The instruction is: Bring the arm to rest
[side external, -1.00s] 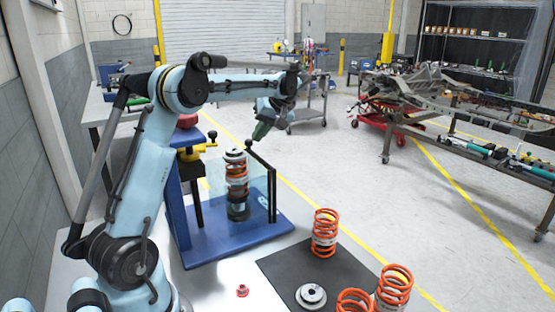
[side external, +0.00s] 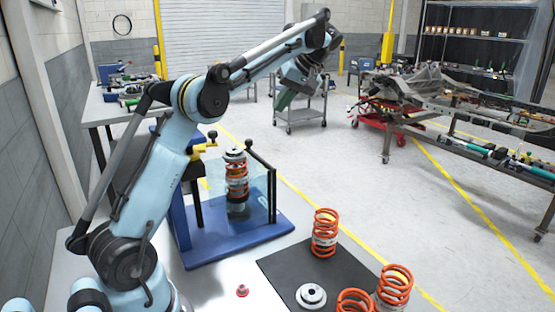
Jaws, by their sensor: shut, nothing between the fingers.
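My arm reaches up and to the right from the lower left in the side external view. My gripper (side external: 284,97) hangs at the end of the raised arm, pointing down and to the left. It is high above and to the right of the blue fixture (side external: 235,240). It is shut and empty, and apart from everything. The fixture holds an upright strut with an orange spring (side external: 236,182) behind a clear guard.
Several orange springs, one standing alone (side external: 325,233), and a grey round part (side external: 311,296) are on or by a dark mat (side external: 290,264). A small red part (side external: 242,290) lies on the white bench. A chassis frame (side external: 430,92) stands at the right. Open floor lies between.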

